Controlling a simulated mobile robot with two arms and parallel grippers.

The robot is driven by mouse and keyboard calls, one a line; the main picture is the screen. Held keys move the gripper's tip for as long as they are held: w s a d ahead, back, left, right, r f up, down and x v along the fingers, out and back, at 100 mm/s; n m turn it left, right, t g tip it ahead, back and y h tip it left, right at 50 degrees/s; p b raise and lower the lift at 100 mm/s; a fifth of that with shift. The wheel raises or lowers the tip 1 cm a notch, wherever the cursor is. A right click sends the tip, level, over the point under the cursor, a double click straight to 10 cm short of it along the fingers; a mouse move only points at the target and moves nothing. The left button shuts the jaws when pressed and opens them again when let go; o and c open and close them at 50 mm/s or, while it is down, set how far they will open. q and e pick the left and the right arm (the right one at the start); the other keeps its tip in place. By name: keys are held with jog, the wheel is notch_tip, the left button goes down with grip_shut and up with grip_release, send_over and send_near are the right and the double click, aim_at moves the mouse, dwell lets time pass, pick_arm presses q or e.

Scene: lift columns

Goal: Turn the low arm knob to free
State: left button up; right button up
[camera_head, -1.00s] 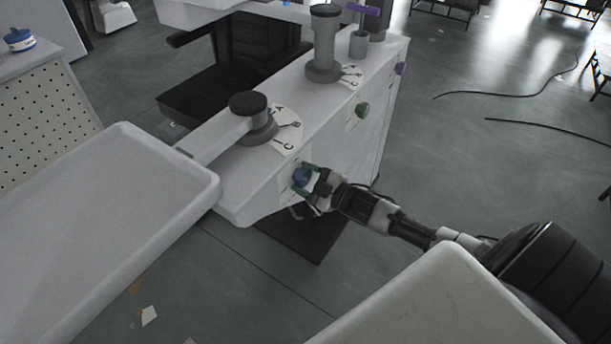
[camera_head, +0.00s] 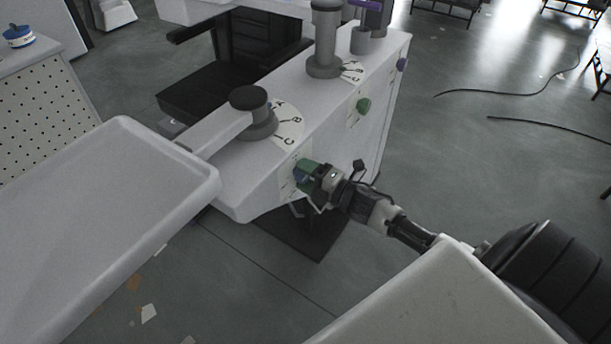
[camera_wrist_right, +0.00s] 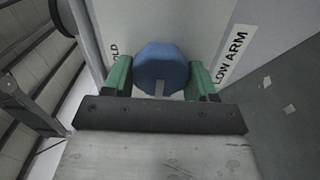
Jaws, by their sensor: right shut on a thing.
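The low arm knob is a blue faceted knob (camera_wrist_right: 161,66) on the side face of the white cabinet (camera_head: 340,140). A "LOW ARM" label (camera_wrist_right: 230,58) is right of it in the right wrist view, and a partly hidden label ending in "LD" (camera_wrist_right: 114,52) is at its left. My right gripper (camera_head: 307,174) is shut on the knob, with one green finger on each side. It also shows in the right wrist view (camera_wrist_right: 160,80). In the head view the fingers cover most of the knob (camera_head: 298,175). A light mark shows at the knob's lower edge. My left gripper is not in view.
A green knob (camera_head: 363,105) and a purple knob (camera_head: 402,64) sit farther along the same face. A grey post with an arm (camera_head: 252,110) stands on top over an A-B-C dial (camera_head: 291,122). Open floor lies to the right, with dark cables (camera_head: 510,94).

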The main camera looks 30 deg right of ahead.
jog(key=shift+f+n, duration=0.1)
jog(key=shift+n, duration=0.3)
jog(key=o, duration=0.9)
jog(key=v, duration=1.1)
jog(key=shift+w, duration=0.1)
